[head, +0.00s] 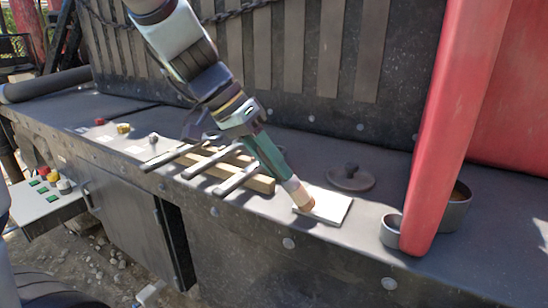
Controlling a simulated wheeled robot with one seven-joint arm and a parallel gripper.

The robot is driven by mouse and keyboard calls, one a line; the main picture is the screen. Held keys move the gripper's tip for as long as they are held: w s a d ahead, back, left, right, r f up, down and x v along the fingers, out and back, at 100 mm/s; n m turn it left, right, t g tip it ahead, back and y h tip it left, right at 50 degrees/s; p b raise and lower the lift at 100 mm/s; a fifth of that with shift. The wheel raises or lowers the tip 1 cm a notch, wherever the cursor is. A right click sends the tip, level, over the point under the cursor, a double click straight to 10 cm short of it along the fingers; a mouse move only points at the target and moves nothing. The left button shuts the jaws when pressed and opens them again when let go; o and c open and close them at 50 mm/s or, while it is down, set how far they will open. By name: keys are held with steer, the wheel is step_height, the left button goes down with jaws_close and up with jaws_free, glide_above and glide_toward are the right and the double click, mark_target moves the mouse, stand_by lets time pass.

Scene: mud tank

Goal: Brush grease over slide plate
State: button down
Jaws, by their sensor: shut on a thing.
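My gripper (244,124) is shut on a brush (270,158) with a green handle. The brush slants down to the right, with a pale band and tan bristles at its lower end. The bristle end is over the left part of the pale slide plate (333,207) and appears to touch it. The plate lies flat on the dark ledge near its front edge. The brush tip hides part of the plate. I cannot make out grease on the plate.
A round lid with a knob (350,178) lies behind the plate. A red post (447,120) stands at right, partly hiding a metal tin (457,208) and a smaller one (391,232). Dark levers rest on a wooden block (262,183) at left. A slatted wall (300,50) rises behind.

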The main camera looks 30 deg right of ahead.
steer(key=shift+s+d+r+p, duration=0.1)
steer(key=shift+s+d+p, duration=0.15)
steer(key=shift+s+p, duration=0.2)
steer(key=shift+d, duration=0.1)
steer(key=shift+w+d+p, duration=0.45)
steer(key=shift+d+p, duration=0.05)
steer(key=shift+d, duration=0.05)
steer(key=w+d, duration=0.3)
steer(key=d, duration=0.2)
steer(key=shift+w+d, duration=0.25)
steer(key=shift+d, duration=0.15)
steer(key=shift+s+a, duration=2.8)
steer(key=shift+s, duration=0.6)
steer(key=w+d, duration=0.4)
steer(key=d, duration=0.3)
steer(key=shift+w, duration=0.25)
